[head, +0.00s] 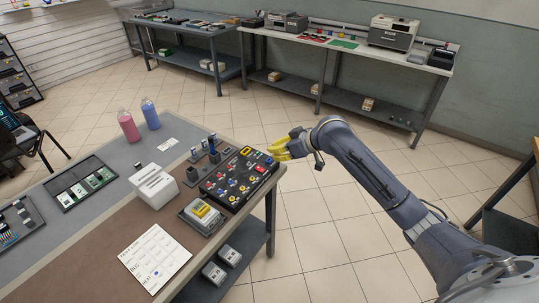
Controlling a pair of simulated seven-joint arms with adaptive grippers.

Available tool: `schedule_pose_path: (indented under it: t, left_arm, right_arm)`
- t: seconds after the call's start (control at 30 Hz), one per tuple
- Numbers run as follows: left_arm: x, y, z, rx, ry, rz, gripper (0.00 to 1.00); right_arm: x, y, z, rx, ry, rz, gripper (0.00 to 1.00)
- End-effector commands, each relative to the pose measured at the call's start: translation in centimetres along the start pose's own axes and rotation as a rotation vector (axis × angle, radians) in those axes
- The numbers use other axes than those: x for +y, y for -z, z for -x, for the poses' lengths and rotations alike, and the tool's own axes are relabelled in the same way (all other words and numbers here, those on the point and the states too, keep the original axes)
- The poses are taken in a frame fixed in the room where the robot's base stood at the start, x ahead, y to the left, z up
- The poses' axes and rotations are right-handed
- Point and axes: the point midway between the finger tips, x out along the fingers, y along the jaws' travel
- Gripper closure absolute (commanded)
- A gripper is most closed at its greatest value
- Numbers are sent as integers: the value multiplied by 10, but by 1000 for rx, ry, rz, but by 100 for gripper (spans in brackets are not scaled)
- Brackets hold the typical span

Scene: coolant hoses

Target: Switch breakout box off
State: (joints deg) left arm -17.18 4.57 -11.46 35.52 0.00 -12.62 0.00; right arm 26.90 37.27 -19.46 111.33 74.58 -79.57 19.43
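A black box with rows of coloured knobs and sockets, which looks like the breakout box (212,187), lies at the right end of the table. Red, blue, yellow and white parts show on its top. Its power switch is too small to make out. My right gripper (285,149), with yellow fingers, is just beyond the box's far right corner, past the table edge. It looks apart from the box. The fingers overlap in this view, so I cannot tell how far they are open. My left gripper is not in view.
A grey device with a yellow top (204,213), a white slotted block (153,187) and a dark stand (210,151) are close to the box. A printed sheet (155,257) lies in front. Pink (128,127) and blue (150,115) bottles stand behind.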

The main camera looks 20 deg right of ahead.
Motion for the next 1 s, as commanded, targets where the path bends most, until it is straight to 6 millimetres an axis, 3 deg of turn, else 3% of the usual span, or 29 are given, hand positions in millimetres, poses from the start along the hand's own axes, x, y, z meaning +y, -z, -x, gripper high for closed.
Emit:
schedule_pose_path:
  t: [0.6, 1.0]
  left_arm:
    - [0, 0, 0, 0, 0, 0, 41]
    - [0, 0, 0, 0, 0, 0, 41]
  right_arm:
    - [-2, -2, -95, 0, 3, -4, 100]
    - [-1, -26, -117, 0, 1, -1, 100]
